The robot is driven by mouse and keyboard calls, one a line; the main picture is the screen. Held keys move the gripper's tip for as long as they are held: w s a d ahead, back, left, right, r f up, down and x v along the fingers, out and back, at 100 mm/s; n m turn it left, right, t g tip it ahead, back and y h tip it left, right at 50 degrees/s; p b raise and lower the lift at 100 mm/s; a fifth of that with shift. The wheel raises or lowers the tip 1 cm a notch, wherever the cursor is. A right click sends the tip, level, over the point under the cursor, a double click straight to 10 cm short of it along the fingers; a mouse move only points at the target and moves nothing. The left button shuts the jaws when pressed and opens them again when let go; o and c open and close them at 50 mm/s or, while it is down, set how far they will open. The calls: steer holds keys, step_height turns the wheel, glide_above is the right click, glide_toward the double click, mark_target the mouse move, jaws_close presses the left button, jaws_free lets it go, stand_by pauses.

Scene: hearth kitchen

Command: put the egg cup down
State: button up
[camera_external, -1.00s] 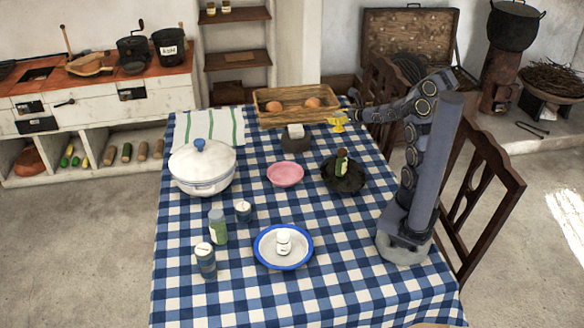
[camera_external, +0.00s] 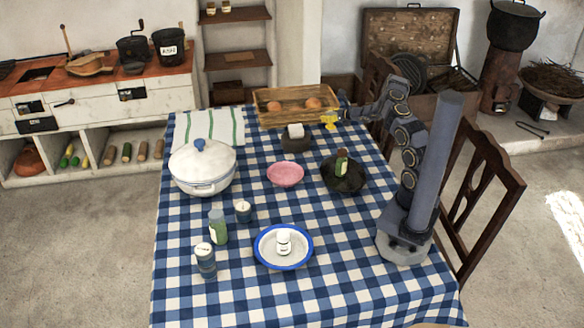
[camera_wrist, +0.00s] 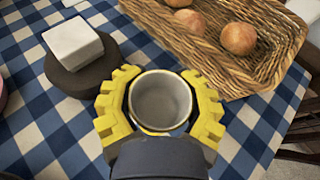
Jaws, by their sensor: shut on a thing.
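The egg cup (camera_wrist: 161,101) is a small round cup with a pale rim and grey inside, seen from above in the wrist view. My gripper (camera_wrist: 160,104) has yellow toothed fingers closed on it from both sides. In the external view my gripper (camera_external: 329,121) is at the far right part of the table, beside the front right corner of the wicker tray. The cup cannot be made out there. Its lower part is hidden by the fingers, and I cannot tell whether its base touches the cloth.
A dark pot with a white block (camera_wrist: 72,42) stands close on the left. A pink bowl (camera_external: 285,174) and a dark bowl (camera_external: 344,178) are nearer. Checked cloth (camera_wrist: 245,140) is bare to the right.

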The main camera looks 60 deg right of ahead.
steer(key=shift+w+d+f, duration=0.3)
steer(key=shift+w+f, duration=0.15)
steer(key=shift+f, duration=0.2)
steer(key=shift+w+d+f, duration=0.25)
steer(key=shift+w+f, duration=0.2)
steer(key=shift+f, duration=1.75)
steer(key=o, duration=1.3)
steer(key=shift+f, duration=0.15)
